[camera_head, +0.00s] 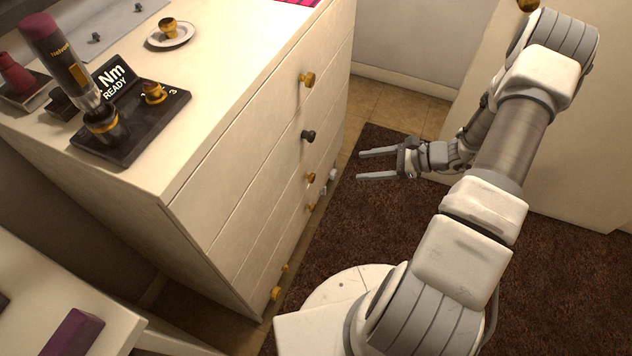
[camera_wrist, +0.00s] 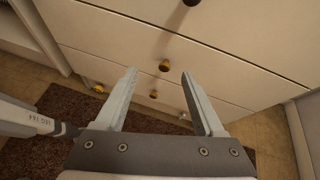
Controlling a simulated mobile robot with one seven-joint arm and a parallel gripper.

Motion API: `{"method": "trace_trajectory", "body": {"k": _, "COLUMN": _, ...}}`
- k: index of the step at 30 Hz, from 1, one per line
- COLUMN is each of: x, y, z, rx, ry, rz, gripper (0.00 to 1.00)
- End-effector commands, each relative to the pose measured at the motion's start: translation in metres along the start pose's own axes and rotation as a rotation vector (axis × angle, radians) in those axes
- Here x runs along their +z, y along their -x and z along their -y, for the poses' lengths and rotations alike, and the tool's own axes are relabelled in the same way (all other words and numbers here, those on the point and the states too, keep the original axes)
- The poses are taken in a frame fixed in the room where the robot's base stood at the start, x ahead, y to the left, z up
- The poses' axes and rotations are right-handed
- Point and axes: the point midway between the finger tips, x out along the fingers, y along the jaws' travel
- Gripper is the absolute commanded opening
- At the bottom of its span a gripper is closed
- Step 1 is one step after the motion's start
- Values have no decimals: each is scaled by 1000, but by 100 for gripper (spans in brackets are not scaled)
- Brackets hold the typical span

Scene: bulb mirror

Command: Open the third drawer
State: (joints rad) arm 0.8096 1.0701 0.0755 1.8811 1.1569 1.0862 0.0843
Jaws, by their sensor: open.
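The white chest of drawers (camera_head: 250,170) stands left of centre in the head view, and its drawers look closed. Its front has a gold top knob (camera_head: 307,79), a black second knob (camera_head: 308,136) and, below, the gold third-drawer knob (camera_head: 310,177). In the wrist view, this third knob (camera_wrist: 164,66) appears between my fingertips in the picture, beyond them. My gripper (camera_head: 361,165) is open and empty, to the right of the drawer front, with its fingers pointing towards it. It also shows in the wrist view (camera_wrist: 160,73). No contact with the knob is visible.
Another gold knob (camera_wrist: 153,94) sits lower on the front. A tool stand (camera_head: 130,130) and a saucer (camera_head: 171,35) are on the chest top. A brown rug (camera_head: 390,240) covers the floor in front. A pale cabinet (camera_head: 580,150) stands behind my arm.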

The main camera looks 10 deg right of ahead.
Motion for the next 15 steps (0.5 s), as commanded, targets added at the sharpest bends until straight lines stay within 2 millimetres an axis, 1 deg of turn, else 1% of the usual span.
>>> {"method": "trace_trajectory", "body": {"k": 1, "x": -23, "y": -8, "z": -4, "rx": -30, "ry": -51, "rz": 21, "gripper": 70}}
{"method": "trace_trajectory", "body": {"k": 3, "x": -42, "y": -14, "z": -6, "rx": -69, "ry": -104, "rz": 43, "gripper": 70}}
{"method": "trace_trajectory", "body": {"k": 6, "x": -62, "y": -20, "z": -9, "rx": -110, "ry": -162, "rz": 68, "gripper": 70}}
{"method": "trace_trajectory", "body": {"k": 10, "x": -76, "y": -24, "z": -11, "rx": -141, "ry": -202, "rz": 85, "gripper": 70}}
{"method": "trace_trajectory", "body": {"k": 13, "x": -78, "y": -27, "z": -11, "rx": -148, "ry": -212, "rz": 89, "gripper": 70}}
{"method": "trace_trajectory", "body": {"k": 15, "x": -78, "y": -33, "z": -10, "rx": -148, "ry": -213, "rz": 89, "gripper": 70}}
